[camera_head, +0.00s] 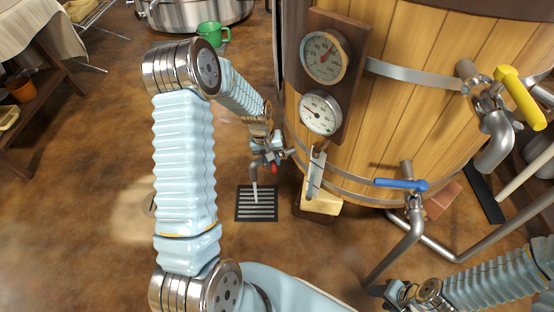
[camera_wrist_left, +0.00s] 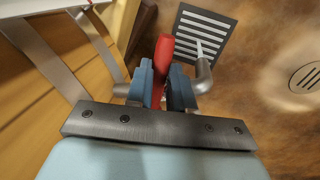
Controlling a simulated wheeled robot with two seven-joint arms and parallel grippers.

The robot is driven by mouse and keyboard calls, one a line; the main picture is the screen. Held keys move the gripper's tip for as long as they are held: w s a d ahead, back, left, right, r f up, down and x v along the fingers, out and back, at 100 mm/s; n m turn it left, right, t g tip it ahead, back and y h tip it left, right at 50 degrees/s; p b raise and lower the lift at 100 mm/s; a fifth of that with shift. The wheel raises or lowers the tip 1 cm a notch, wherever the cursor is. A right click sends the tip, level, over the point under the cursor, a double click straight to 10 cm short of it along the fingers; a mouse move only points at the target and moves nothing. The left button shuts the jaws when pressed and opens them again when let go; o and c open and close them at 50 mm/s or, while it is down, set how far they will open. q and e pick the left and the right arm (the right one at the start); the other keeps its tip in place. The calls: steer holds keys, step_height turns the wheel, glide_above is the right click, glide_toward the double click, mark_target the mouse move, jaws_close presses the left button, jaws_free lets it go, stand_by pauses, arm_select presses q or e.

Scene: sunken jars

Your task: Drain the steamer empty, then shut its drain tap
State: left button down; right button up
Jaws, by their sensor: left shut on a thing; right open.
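The steamer (camera_head: 420,110) is a big wooden-staved vat with metal bands. My left gripper (camera_head: 270,152) is at its lower left side, shut on the red handle of the drain tap (camera_head: 274,169). In the left wrist view the red handle (camera_wrist_left: 163,62) stands between the blue fingers (camera_wrist_left: 160,88). The bent metal spout (camera_wrist_left: 203,78) is beside them. A thin pale stream (camera_head: 254,191) falls from the spout to the floor grate (camera_head: 257,214). My right gripper (camera_head: 390,291) is open and empty at the lower right. The vat's inside is hidden.
Two dials (camera_head: 325,56) and (camera_head: 320,112) sit on a dark board, with a sight tube (camera_head: 316,175) below. A blue-handled valve (camera_head: 400,185) and a yellow-handled valve (camera_head: 520,97) stand right, with pipes near the floor. A green mug (camera_head: 209,33) is behind.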

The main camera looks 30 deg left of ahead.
arm_select(q)
steer(key=shift+a+m+g, duration=0.35)
steer(key=shift+a+m, duration=0.9)
steer(key=shift+m, duration=0.8)
steer(key=shift+a+m+g, duration=0.4)
steer(key=shift+a+m, duration=0.8)
steer(key=shift+m, duration=0.9)
steer(key=shift+a+m+g, duration=0.35)
steer(key=shift+a+m, duration=0.9)
steer(key=shift+m, duration=0.8)
steer(key=shift+w, duration=0.1)
steer(key=c, duration=1)
jaws_free()
steer(key=shift+r, duration=0.1)
step_height(320, 180, up, 13)
steer(key=w+a+p, duration=0.1)
steer(key=a, duration=0.1)
steer(key=shift+w+a+r, duration=0.15)
steer(key=shift+a+r, duration=0.05)
